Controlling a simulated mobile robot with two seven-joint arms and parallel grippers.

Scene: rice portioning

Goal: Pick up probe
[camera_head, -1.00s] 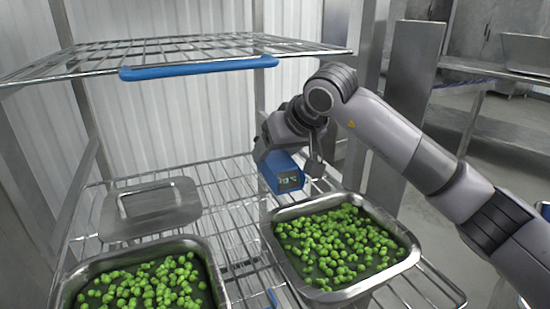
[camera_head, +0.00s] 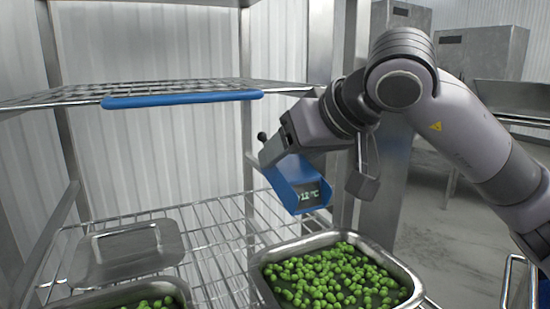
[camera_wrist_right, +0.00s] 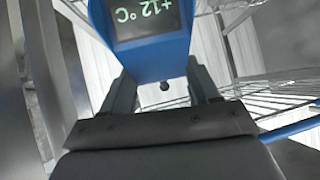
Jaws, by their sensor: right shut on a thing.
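The probe (camera_head: 297,184) is a blue handheld device with a dark display that reads about +12 °C. My right gripper (camera_head: 270,150) is shut on it and holds it in the air, above and behind the right tray of peas. In the right wrist view the probe (camera_wrist_right: 140,52) fills the top middle, with its display facing the camera, between the two fingers of the right gripper (camera_wrist_right: 165,92). A small dark round tip shows just below the probe's body there. My left gripper is not in view.
A metal tray (camera_head: 262,285) of green peas stands on the lower wire shelf (camera_head: 215,240). Another pea tray (camera_head: 100,297) is at the bottom left, with a metal lid (camera_head: 125,250) behind it. The upper wire shelf has a blue front strip (camera_head: 180,99).

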